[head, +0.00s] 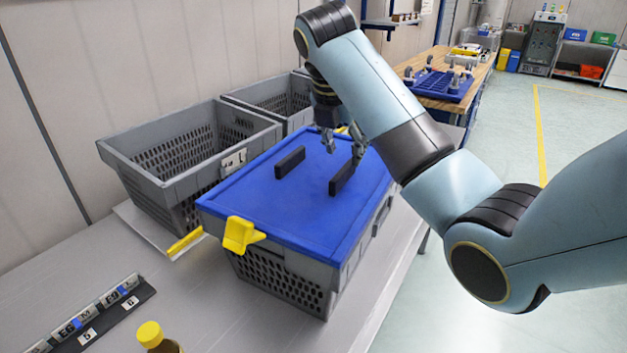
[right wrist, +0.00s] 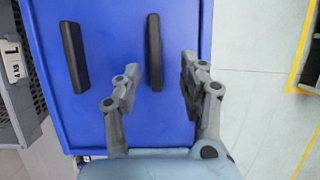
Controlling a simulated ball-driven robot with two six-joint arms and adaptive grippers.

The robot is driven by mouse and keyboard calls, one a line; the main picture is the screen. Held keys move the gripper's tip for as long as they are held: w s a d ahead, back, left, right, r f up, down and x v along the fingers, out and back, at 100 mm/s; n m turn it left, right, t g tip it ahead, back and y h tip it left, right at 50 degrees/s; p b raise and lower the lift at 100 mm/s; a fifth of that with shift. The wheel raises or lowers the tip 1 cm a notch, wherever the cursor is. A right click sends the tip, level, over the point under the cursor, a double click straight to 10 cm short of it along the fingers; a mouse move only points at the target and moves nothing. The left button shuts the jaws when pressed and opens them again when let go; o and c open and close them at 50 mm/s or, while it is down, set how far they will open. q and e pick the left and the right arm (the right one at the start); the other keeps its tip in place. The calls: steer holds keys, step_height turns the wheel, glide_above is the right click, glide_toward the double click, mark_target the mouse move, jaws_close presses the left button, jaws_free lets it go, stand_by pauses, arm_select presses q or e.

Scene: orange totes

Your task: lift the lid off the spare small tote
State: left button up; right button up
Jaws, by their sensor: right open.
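A grey slatted tote (head: 285,283) stands on the table with a blue lid (head: 268,212) on top. The lid carries two upright black handles, a left one (head: 290,162) and a right one (head: 342,178). A yellow clip (head: 240,235) sits at its near edge. My right gripper (head: 343,147) is over the lid's far part, by the right handle. In the right wrist view the open fingers (right wrist: 157,85) stand apart, with the right handle (right wrist: 155,52) between them and beyond; the left handle (right wrist: 74,57) is outside them. I cannot tell whether they touch it. My left gripper is not in view.
Open grey totes (head: 195,140) stand left of and behind the lidded one. A label rail (head: 90,315) and a yellow-capped bottle (head: 158,338) are at the near left. A workbench with a blue tray (head: 440,84) is at the back.

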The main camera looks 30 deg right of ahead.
mark_target(343, 169)
steer(key=shift+d+f, duration=0.2)
steer(key=shift+f, duration=0.1)
steer(key=shift+w+f, duration=0.15)
steer(key=shift+f, duration=0.1)
steer(key=x, duration=0.2)
steer(key=a+p+x, duration=0.1)
steer(key=x, duration=0.1)
steer(key=shift+w+d+f+p, duration=0.1)
steer(key=shift+w+f+p, duration=0.05)
steer(key=shift+f+p, duration=0.2)
steer(key=shift+d+f, duration=0.1)
steer(key=shift+f, duration=0.2)
steer(key=shift+w, duration=0.1)
steer(key=shift+c, duration=0.7)
steer(key=c, duration=0.4)
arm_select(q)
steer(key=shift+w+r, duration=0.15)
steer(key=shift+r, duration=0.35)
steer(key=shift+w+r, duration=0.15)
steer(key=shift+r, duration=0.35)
arm_select(e)
jaws_close()
